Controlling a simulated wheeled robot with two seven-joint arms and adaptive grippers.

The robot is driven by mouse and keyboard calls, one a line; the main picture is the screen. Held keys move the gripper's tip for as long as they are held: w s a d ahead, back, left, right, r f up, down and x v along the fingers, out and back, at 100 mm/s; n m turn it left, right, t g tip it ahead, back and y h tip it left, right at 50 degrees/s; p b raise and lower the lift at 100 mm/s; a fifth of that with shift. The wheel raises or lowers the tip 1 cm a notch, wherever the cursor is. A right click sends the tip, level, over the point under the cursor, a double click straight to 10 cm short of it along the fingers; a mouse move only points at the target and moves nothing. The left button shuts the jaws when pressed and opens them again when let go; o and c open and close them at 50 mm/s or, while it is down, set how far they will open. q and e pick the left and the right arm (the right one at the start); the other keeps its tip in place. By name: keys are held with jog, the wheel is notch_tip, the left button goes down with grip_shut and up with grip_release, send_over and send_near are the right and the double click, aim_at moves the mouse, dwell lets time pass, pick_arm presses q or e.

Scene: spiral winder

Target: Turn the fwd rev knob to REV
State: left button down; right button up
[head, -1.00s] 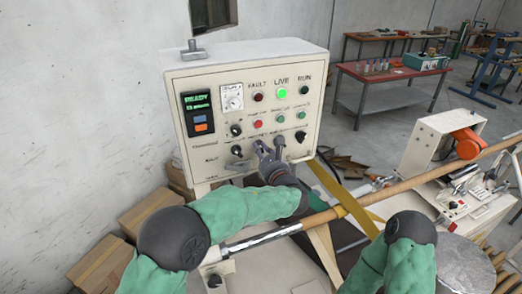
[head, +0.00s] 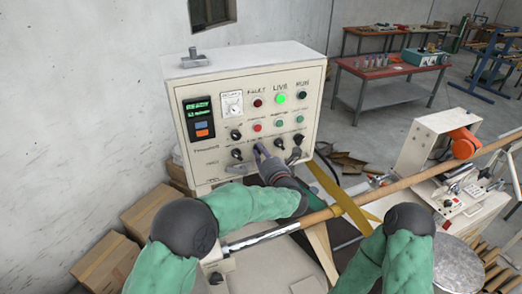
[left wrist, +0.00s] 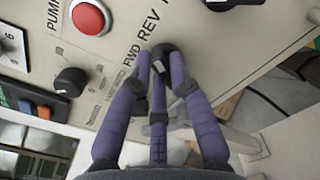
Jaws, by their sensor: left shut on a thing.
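The cream control panel (head: 222,172) stands in the middle of the head view with its lamps, buttons and knobs. My left gripper (head: 268,152) is at its lower row, right of centre, and covers part of that row. In the left wrist view the black fwd rev knob (left wrist: 162,52) sits beside the FWD and REV lettering. My left gripper (left wrist: 163,72) is shut on this knob, its purple fingers on both sides of it. I cannot tell which way the knob points. My right gripper is out of view.
Another black knob (left wrist: 70,82) and a red button (left wrist: 88,17) are close to my left fingers. A long brown tube (head: 400,185) runs across in front of the panel to the right. Cardboard boxes (head: 150,212) stand on the floor at left.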

pick_arm(q)
jog(key=shift+m, duration=0.7)
jog(key=c, duration=1.1)
grip_release()
jog(key=shift+d, duration=0.1)
jog(key=shift+c, duration=0.2)
jog(key=shift+s, duration=0.1)
jog(key=v, duration=1.2)
